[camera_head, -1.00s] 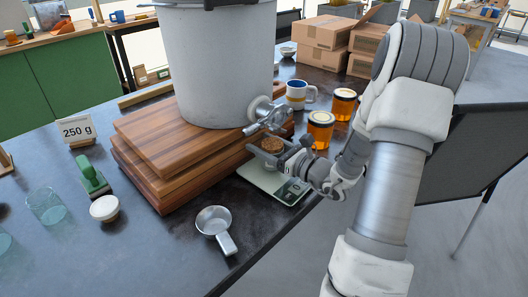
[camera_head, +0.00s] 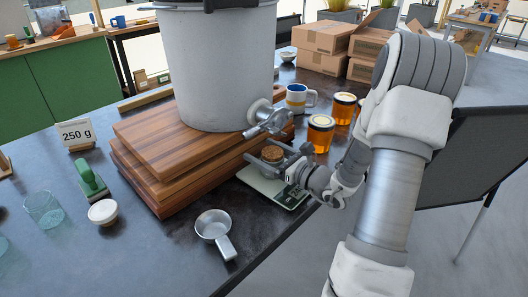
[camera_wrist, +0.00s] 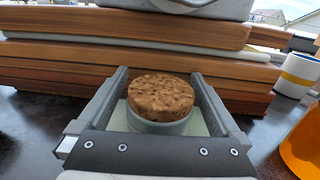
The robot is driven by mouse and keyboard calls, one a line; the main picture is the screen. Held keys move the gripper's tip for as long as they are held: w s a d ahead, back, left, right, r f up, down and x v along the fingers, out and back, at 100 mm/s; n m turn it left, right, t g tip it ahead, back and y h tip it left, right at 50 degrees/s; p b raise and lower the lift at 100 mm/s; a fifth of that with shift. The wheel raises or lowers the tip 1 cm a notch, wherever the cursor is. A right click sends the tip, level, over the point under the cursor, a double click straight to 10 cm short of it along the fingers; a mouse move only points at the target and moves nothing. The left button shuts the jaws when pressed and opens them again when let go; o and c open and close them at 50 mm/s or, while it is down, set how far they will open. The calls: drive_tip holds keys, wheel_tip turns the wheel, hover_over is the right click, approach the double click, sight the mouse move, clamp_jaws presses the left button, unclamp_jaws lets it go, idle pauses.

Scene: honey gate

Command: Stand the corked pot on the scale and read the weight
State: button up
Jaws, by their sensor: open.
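The corked pot (camera_head: 272,157) stands upright on the pale green plate of the scale (camera_head: 258,181), under the tap of the big grey vessel. The wrist view shows its round brown cork (camera_wrist: 161,96) above a small grey pot wall (camera_wrist: 160,124). My gripper (camera_head: 266,151) is open, with one finger on each side of the pot. In the wrist view, narrow gaps show between the pot and the fingers (camera_wrist: 158,76). The scale's dark display (camera_head: 294,195) carries light marks too small to read. The gripper hides part of the pot and scale.
The grey vessel (camera_head: 215,70) sits on stacked wooden boards (camera_head: 165,140) close behind my gripper. Orange honey jars (camera_head: 320,135) and a mug (camera_head: 297,97) stand to the right. A metal scoop (camera_head: 214,224) lies in front. A "250 g" card (camera_head: 75,134) stands left.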

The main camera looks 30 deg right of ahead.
drive_tip(key=p+v, duration=0.2)
drive_tip(key=v, duration=1)
drive_tip(key=shift+p, duration=0.35)
